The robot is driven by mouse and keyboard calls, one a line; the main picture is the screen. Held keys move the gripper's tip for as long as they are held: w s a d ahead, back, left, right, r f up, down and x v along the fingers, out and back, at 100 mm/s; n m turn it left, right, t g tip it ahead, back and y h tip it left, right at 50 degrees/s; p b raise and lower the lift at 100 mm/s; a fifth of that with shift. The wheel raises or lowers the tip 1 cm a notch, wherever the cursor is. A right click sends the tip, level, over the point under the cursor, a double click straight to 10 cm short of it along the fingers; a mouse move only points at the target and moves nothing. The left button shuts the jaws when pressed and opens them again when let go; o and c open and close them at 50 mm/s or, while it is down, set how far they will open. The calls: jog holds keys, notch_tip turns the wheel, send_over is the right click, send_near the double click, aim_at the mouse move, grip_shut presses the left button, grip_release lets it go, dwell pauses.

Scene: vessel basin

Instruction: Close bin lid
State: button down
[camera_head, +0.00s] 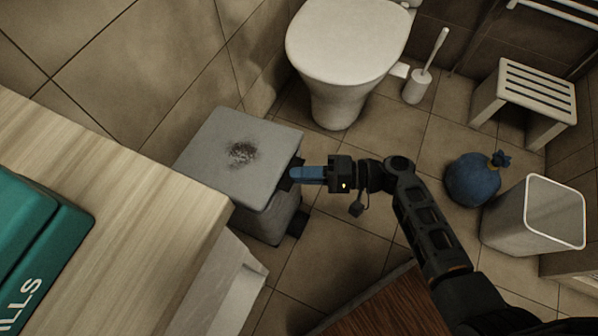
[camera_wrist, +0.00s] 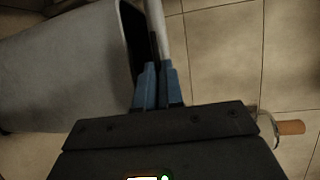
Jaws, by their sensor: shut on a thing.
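The grey bin (camera_head: 266,219) stands on the tiled floor left of centre in the head view. Its lid (camera_head: 215,150) lies over the top, with a dark smudge on it. My gripper (camera_head: 293,174) is at the lid's right edge, its blue fingers pointing left. In the wrist view my gripper (camera_wrist: 157,70) is shut on a thin pale strip, which looks like the lid's edge (camera_wrist: 173,28). A dark gap runs beside that strip, next to a broad grey surface (camera_wrist: 65,70) of the bin. How far the lid is raised is hard to tell.
A toilet (camera_head: 345,55) stands behind the bin. A wooden counter (camera_head: 130,200) with a green box (camera_head: 40,240) is at left. A blue bag (camera_head: 472,180), an open pale basket (camera_head: 520,225) and a slatted stool (camera_head: 530,95) are at right.

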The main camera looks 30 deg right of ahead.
jog(key=shift+s+f+b, duration=0.15)
jog(key=shift+f+b, duration=1.55)
jog(key=shift+f, duration=0.45)
jog(key=shift+f, duration=0.15)
jog(key=c, duration=1.3)
grip_release()
jog(key=shift+o, duration=0.2)
jog(key=p+v, duration=0.1)
jog(key=v, duration=0.7)
jog(key=shift+a, duration=0.1)
